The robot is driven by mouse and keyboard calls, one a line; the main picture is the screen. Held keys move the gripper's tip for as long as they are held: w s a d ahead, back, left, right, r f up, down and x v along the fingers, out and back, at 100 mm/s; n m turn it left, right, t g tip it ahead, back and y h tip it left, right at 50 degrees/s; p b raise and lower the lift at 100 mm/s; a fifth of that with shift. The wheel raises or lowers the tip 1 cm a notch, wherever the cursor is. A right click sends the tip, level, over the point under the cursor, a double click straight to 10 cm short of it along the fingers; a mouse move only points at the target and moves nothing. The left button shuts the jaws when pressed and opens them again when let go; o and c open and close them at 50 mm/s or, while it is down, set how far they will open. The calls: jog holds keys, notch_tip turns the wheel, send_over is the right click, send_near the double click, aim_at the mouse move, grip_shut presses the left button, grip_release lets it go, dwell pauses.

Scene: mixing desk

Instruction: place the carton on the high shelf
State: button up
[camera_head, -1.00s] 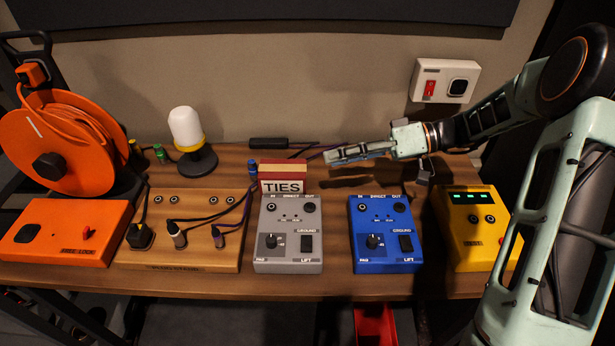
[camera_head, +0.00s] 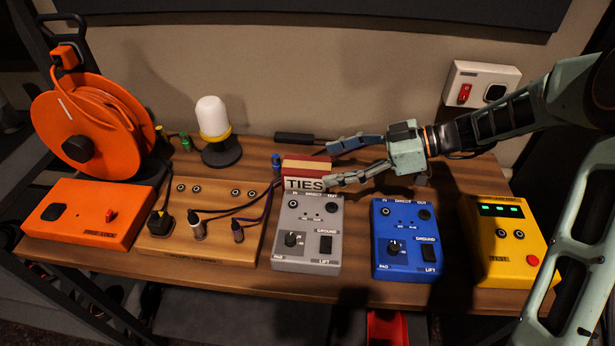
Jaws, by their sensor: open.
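The carton is a small red and cream box marked TIES (camera_head: 305,184). It stands on the desk behind the grey box, towards the middle of the head view. My gripper (camera_head: 329,164) comes in from the right with its two fingers spread apart. One finger is towards the back and the other is in front, close to the carton's right end. The near fingertip overlaps the edge of the label in the picture; I cannot tell whether it touches. Nothing is held. I cannot make out a high shelf in this view.
A grey box (camera_head: 308,250) and a blue box (camera_head: 407,255) stand in front on the desk (camera_head: 350,285). A yellow box (camera_head: 510,262) is at right. A wooden patch box (camera_head: 165,245), lamp (camera_head: 213,118) and orange cable reel (camera_head: 120,130) are at left.

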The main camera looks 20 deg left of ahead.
aim_at(306, 165)
jog(key=x, duration=0.5)
jog(key=shift+a+r+p, duration=0.2)
jog(key=shift+p, duration=0.2)
jog(key=shift+w, duration=0.1)
jog(key=c, duration=1.5)
jog(key=shift+o, duration=0.2)
jog(key=shift+r, duration=0.15)
